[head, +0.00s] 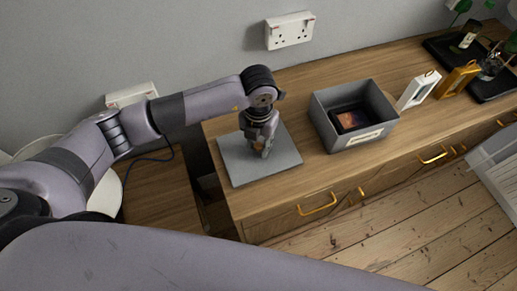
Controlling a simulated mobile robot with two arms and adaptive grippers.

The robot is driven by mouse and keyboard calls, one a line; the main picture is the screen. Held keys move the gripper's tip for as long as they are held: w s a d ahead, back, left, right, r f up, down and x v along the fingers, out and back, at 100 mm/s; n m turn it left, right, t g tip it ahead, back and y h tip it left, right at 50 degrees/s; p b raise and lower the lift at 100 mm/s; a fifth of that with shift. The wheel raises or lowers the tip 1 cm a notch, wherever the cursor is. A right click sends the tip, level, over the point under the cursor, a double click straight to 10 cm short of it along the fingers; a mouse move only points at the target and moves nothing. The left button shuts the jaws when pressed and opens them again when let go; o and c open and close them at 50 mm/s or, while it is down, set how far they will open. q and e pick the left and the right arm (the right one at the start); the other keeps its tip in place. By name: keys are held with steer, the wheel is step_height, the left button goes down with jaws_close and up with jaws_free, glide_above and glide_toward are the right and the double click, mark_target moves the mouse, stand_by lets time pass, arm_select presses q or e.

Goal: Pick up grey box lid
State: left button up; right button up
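The grey box lid (237,165) lies flat on the left end of the wooden sideboard, in the head view. My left gripper (264,153) points down over the lid's middle, at or just above its surface. Its fingers are small and dark here, so I cannot tell whether they are open or shut, or whether they touch the lid. The open grey box (361,139) stands just right of the lid, with a dark item with a coloured picture (352,119) inside. My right gripper is not in view.
The wooden sideboard (436,117) has gold drawer handles (318,205). A white frame (419,90), a yellow frame (457,79) and dark trays (494,87) stand right of the box. A wall with sockets (290,31) is behind. A whitish slatted object (497,165) is at far right.

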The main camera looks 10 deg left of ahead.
arm_select(q)
jaws_close()
steer(key=shift+r, duration=0.15)
